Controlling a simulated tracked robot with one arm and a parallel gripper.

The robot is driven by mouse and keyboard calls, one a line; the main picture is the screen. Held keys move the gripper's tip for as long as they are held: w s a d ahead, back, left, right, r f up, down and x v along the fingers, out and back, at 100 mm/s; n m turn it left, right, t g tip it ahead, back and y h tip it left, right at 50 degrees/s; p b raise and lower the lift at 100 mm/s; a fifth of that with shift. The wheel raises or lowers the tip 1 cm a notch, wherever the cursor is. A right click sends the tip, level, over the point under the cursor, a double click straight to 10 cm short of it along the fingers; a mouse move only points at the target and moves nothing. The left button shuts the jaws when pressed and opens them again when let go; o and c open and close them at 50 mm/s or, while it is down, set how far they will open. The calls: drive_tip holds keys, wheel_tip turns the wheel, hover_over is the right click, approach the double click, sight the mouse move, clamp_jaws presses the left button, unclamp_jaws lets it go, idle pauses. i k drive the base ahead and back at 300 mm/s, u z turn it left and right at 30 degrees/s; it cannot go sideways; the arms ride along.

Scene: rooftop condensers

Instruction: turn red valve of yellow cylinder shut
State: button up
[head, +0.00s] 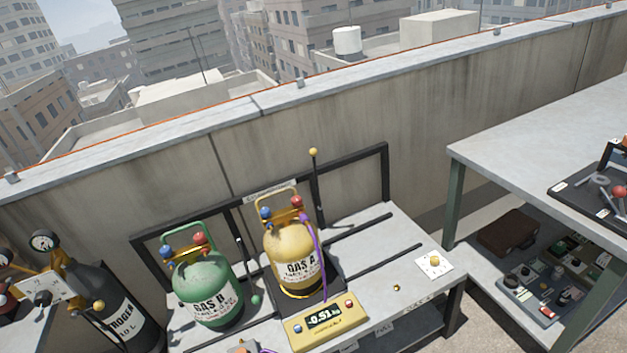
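The yellow cylinder (291,258), labelled GAS A, stands upright on a dark scale platform (322,293) on the grey bench. Its red valve (297,202) is at the top right, beside a blue valve (266,213). A purple hose (313,240) runs down the cylinder's right side from near the red valve. I cannot tell whether the red valve is open or shut. My gripper does not show in this view.
A green GAS B cylinder (207,289) stands to the left, with its own red and blue valves. A yellow scale display (325,322) reads about -0.51. A thin post with a yellow knob (313,152) rises behind. A dark nitrogen cylinder (105,300) stands far left.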

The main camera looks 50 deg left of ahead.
sight(296, 201)
drive_tip(key=u, duration=0.55)
drive_tip(key=i, duration=1.2)
drive_tip(key=u, duration=0.95)
drive_tip(key=i, duration=0.3)
drive_tip(key=u, duration=0.1)
drive_tip(key=k, duration=0.9)
drive_tip(key=u, duration=0.15)
drive_tip(key=i, duration=0.9)
drive_tip(key=z, duration=0.05)
